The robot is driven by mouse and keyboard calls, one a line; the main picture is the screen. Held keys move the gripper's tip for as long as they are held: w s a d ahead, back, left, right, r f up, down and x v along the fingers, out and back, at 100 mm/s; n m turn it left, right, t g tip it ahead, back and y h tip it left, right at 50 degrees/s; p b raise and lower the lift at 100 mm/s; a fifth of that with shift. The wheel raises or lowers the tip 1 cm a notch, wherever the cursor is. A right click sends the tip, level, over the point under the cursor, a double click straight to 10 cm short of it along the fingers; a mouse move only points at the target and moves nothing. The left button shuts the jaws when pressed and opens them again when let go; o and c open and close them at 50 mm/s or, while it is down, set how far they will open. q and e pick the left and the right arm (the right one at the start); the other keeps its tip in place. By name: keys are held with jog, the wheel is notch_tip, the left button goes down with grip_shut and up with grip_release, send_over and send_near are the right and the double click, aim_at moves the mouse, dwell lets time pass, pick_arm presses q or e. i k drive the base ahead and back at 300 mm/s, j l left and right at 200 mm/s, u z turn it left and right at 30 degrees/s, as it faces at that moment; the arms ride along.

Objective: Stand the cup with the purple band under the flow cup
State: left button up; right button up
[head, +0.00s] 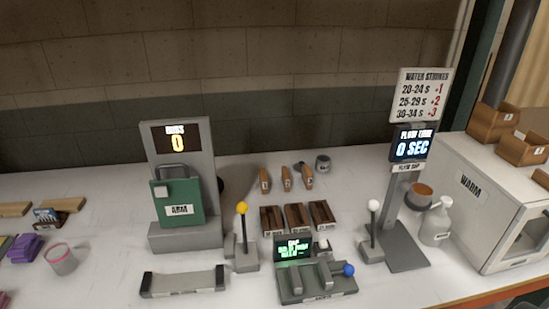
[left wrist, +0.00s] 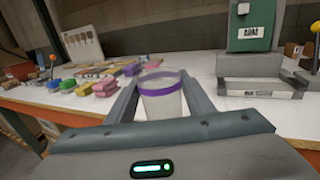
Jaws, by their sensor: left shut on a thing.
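The cup with the purple band (left wrist: 162,104) is pale and upright between the two fingers of my left gripper (left wrist: 160,83) in the left wrist view. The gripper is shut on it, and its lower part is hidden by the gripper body. Neither this cup nor my left gripper shows in the head view. The copper-coloured flow cup (head: 419,194) is on a grey stand (head: 405,254) at the right of the table, under a display reading 0 SEC. The stand's base below looks empty. My right gripper is in neither view.
A pink-banded cup (head: 62,260) stands at the table's left, near purple blocks (head: 27,247). A green-fronted machine (head: 178,205), a low grey holder (head: 183,282), a lever post (head: 242,250) and a control box (head: 315,285) fill the middle. A white bottle (head: 436,222) stands right of the flow stand.

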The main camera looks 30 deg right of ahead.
aim_at(400, 248)
jog(key=k+l, duration=0.55)
jog(key=l, duration=0.15)
jog(key=z, duration=1.25)
